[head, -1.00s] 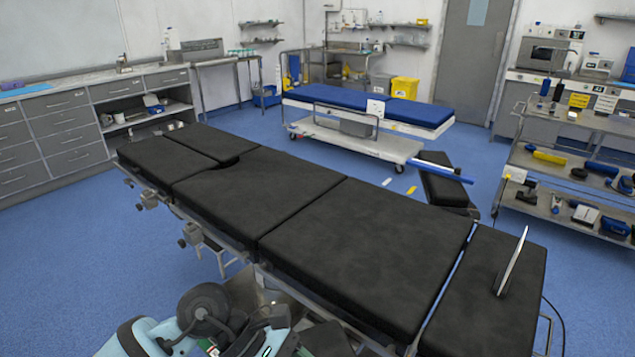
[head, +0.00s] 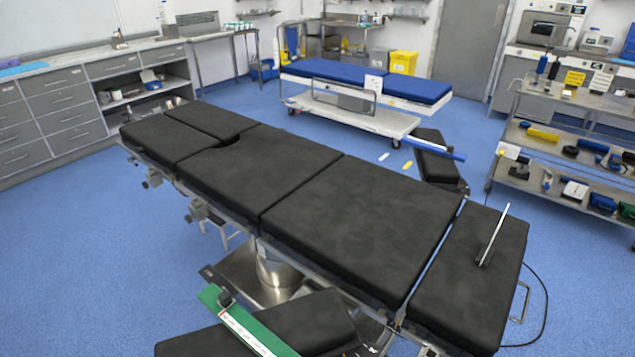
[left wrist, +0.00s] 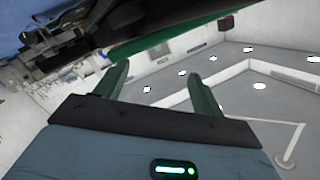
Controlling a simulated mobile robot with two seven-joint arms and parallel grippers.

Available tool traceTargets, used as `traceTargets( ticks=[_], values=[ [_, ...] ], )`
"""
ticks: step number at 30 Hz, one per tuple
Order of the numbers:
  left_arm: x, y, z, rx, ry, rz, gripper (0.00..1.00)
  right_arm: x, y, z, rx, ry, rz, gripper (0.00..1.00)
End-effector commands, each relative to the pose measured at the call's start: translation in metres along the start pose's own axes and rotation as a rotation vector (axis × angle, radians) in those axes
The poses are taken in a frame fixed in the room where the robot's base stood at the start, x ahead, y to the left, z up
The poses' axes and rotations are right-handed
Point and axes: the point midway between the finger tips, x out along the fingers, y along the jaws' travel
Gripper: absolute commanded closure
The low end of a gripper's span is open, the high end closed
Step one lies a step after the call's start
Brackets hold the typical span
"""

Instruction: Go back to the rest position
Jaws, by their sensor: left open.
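My left gripper (left wrist: 157,68) shows only in the left wrist view. Its two green fingers stand apart with nothing between them, and it points toward the white wall and ceiling, tilted. My right gripper is in neither view. The operating table (head: 345,230) with black cushions fills the middle of the head view. No arm of mine shows over it in that view.
A black pad with a green rail (head: 245,325) is at the front left. Another pad with a blue rail (head: 432,148) lies beyond the table. A blue stretcher (head: 366,78) stands behind, and a loaded shelf cart (head: 520,142) is at right. Blue floor (head: 80,260) is open at left.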

Motion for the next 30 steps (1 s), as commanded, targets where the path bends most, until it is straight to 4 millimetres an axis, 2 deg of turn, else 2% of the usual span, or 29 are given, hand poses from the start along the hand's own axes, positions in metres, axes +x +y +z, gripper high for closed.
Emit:
traceTargets(
  ticks=[1,3,6,9,12,16,30],
  values=[
    [-0.022,0.009,0.022,-0.110,-0.114,0.013,0.31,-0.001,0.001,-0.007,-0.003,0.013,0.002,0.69],
    [-0.051,0.023,0.051,-0.258,-0.265,0.028,0.31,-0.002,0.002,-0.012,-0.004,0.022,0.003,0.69],
    [-0.093,0.043,0.082,-0.434,-0.446,0.042,0.31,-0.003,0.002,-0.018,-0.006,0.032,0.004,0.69],
    [-0.127,0.060,0.101,-0.561,-0.578,0.050,0.31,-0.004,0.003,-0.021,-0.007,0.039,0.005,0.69],
    [-0.149,0.071,0.110,-0.637,-0.660,0.053,0.31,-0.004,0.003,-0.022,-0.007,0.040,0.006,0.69],
    [-0.160,0.077,0.115,-0.678,-0.703,0.055,0.31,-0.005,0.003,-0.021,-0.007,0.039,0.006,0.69],
    [-0.161,0.077,0.115,-0.681,-0.706,0.056,0.31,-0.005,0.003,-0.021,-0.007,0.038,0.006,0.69]
  ],
)
